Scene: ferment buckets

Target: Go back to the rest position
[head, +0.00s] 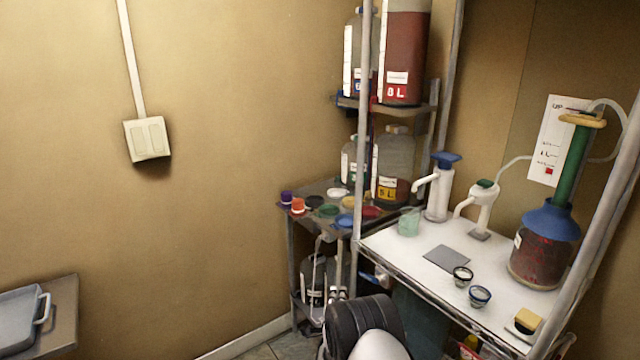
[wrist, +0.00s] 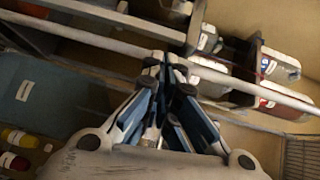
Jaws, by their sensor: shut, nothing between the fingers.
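My gripper (wrist: 166,68) shows in the wrist view, its blue-grey fingers brought together at the tips with nothing between them. A pale metal rail passes close behind the fingertips in that view, and I cannot tell whether they touch it. In the head view, a black ribbed part and a white rounded part of my arm show at the bottom centre, in front of the bench. The gripper's fingers cannot be made out there.
A white bench (head: 410,255) holds a blue-topped vessel (head: 545,245), pump bottles, a green beaker (head: 409,222) and small cups. A metal post (head: 362,130) rises at its left corner. Shelves with large bottles (head: 405,55) stand behind. A grey tray (head: 18,318) lies lower left.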

